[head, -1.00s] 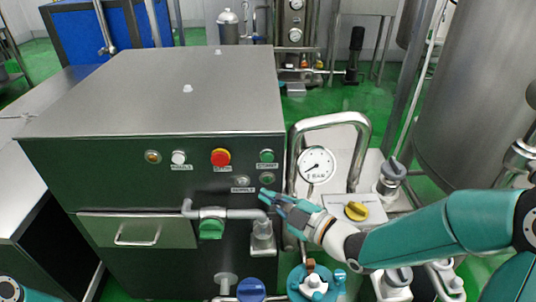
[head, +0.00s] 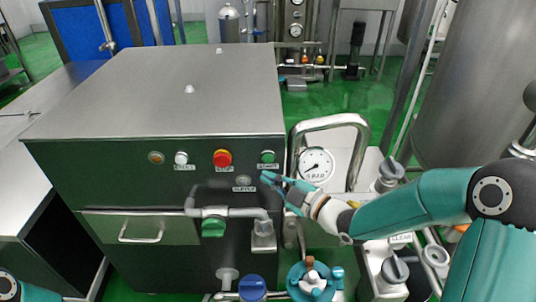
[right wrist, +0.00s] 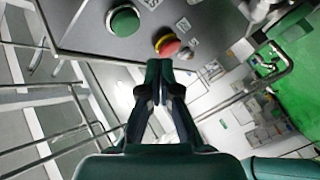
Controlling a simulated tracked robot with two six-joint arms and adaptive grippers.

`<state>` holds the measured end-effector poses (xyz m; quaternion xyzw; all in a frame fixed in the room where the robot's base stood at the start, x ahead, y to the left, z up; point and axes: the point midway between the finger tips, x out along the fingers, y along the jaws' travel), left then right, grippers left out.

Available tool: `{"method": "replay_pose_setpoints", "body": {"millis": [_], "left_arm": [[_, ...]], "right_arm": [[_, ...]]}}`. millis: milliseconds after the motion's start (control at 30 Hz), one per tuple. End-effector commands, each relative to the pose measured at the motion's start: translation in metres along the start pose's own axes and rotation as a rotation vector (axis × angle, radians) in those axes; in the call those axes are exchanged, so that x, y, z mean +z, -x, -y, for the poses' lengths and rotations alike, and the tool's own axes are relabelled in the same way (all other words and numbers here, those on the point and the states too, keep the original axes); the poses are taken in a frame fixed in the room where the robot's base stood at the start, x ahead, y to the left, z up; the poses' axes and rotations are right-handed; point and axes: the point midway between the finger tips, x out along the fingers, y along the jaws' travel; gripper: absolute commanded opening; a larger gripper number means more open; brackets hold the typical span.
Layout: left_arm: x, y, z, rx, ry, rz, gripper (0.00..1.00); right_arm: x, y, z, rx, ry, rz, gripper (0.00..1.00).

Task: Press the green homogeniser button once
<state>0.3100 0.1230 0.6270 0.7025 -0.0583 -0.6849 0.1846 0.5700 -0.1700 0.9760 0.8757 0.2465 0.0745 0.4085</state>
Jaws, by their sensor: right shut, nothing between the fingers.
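The green homogeniser button (head: 268,157) sits at the right end of the button row on the dark front panel, with a small label under it. My right gripper (head: 267,178) is shut and empty, its tips just below that button and label in the head view. No contact with the button shows. In the right wrist view the shut fingers (right wrist: 158,66) point towards the panel, and a green button (right wrist: 124,20) shows up and to the left of the tips. My left gripper is out of view; only part of my left arm shows at the lower left corner.
A red button (head: 222,158) on a yellow collar and a white button (head: 181,158) share the row. A pressure gauge (head: 316,164) and a bent steel pipe (head: 330,121) stand close right of the panel.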

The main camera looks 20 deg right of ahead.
Motion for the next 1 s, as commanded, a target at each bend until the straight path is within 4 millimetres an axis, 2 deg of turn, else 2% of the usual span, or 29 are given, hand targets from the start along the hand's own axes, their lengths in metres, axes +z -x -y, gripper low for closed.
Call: {"method": "replay_pose_setpoints", "body": {"millis": [33,100,300,1000], "left_arm": [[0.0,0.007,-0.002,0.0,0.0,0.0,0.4],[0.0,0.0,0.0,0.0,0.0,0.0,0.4],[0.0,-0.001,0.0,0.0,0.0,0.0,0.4],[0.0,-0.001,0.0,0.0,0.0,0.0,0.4]], "right_arm": [[0.002,-0.004,-0.005,-0.001,-0.001,0.002,0.0],[0.009,-0.01,-0.006,0.001,0.002,0.001,0.0],[0.016,-0.02,-0.014,-0.001,0.0,0.001,0.0],[0.017,-0.022,-0.016,0.0,0.0,0.001,0.0]]}}
